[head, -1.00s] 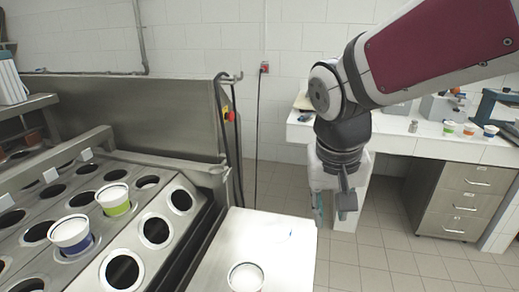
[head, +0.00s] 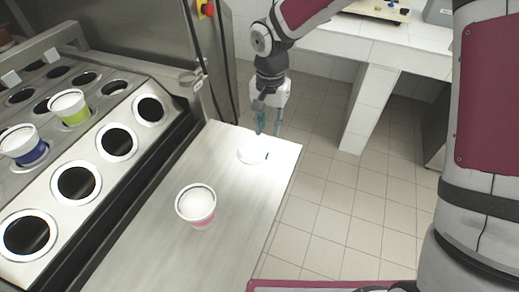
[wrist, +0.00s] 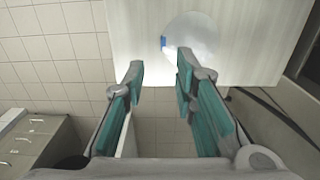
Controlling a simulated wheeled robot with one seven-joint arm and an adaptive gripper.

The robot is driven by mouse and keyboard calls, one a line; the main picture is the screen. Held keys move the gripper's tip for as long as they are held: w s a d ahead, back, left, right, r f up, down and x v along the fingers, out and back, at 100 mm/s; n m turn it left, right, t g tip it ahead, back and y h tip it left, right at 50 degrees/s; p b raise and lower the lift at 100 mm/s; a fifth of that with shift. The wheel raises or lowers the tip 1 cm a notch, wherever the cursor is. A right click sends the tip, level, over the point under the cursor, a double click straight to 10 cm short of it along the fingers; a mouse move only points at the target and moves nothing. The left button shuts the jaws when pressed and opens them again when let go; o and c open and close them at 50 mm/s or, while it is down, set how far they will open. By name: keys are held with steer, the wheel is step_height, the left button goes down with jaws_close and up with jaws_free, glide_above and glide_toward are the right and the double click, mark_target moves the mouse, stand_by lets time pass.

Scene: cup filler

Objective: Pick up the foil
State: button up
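The foil is a round, whitish disc with a small blue tab (head: 252,150), lying flat near the far end of the steel table. It also shows in the wrist view as a pale foil disc (wrist: 193,40) with the blue tab at its left edge. My gripper (head: 268,128) is just beyond the table's far edge, close to the foil but apart from it. In the wrist view my gripper (wrist: 158,75) has its teal-padded fingers spread, with only floor and table edge between them. The foil lies ahead of the fingertips, more towards the right finger.
A white and pink cup (head: 197,205) stands on the steel table (head: 225,240), nearer me than the foil. The filler plate (head: 60,210) at the left has several round holes and holds a blue cup (head: 22,146) and a green cup (head: 70,107). Tiled floor lies at the right.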

glide_above(266, 155)
steer(key=f, duration=0.6)
steer(key=shift+d+f, duration=0.15)
steer(key=shift+d, duration=0.1)
steer(key=shift+a+f, duration=0.2)
steer(key=shift+f, duration=2.45)
jaws_close()
